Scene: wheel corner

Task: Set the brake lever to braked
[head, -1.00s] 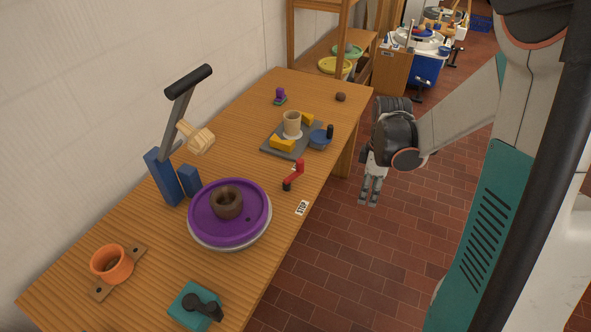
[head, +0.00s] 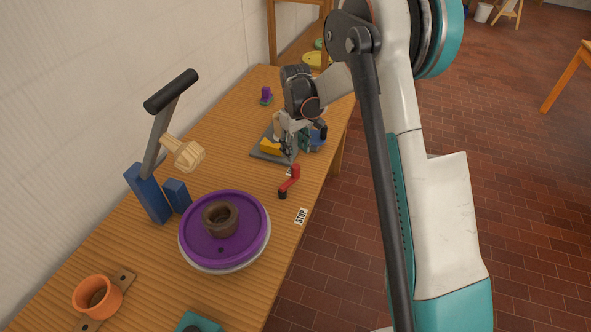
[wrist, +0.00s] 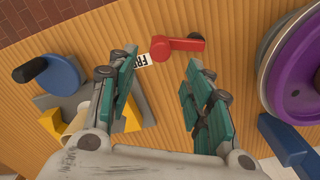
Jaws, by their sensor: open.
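The brake lever is a small red crank (head: 291,180) with a dark end, on the table's right edge between the tray and the purple wheel. A white STOP label (head: 301,216) lies on the wheel side of it. In the wrist view, the red lever (wrist: 178,46) lies beyond my fingertips, near a partly hidden label (wrist: 142,61) that seems to read FREE. My gripper (head: 291,160) is open and empty, pointing down just behind the lever in the head view. In the wrist view its two teal-padded fingers (wrist: 161,70) stand apart; contact with the lever is not visible.
The purple wheel (head: 248,208) with a brown clay pot (head: 220,217) stands nearby. A tall handle on a blue base (head: 148,194) is behind it. A grey tray (head: 262,155) with yellow blocks and a blue pan (wrist: 52,74) lie near my gripper. An orange cup (head: 98,296) is in front.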

